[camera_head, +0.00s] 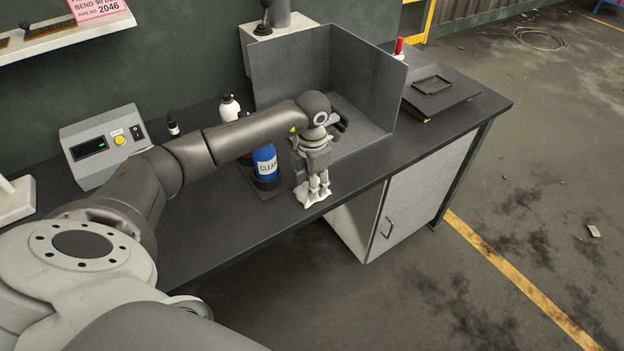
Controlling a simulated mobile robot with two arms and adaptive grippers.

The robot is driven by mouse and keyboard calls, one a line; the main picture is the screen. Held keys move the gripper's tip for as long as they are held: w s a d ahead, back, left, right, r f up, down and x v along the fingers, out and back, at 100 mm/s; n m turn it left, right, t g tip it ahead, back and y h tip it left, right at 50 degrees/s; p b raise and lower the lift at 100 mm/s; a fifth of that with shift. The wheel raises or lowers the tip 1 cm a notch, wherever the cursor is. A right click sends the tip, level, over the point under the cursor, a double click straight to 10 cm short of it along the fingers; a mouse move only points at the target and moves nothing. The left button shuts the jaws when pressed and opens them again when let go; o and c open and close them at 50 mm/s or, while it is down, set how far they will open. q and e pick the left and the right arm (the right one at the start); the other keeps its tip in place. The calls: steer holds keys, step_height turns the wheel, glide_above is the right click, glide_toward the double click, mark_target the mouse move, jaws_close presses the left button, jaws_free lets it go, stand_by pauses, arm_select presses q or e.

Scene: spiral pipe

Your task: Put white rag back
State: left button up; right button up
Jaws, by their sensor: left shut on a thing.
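The white rag (311,198) is a small crumpled white cloth at the front edge of the dark workbench (235,225). My left gripper (319,188) points down over it and is shut on it. The fingers and the wrist hide part of the rag. I cannot tell whether the rag still touches the bench top. My right gripper is not in view.
A blue bottle (265,162) stands just left of the gripper. A grey metal screen (365,88) stands behind it. A white bottle (229,107) and a grey control box (104,145) are further left. A dark folder (440,92) lies on the right.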

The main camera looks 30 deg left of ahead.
arm_select(q)
steer(key=shift+f, duration=0.1)
steer(key=shift+f+b, duration=0.15)
steer(key=shift+b, duration=0.15)
steer(key=o, duration=0.9)
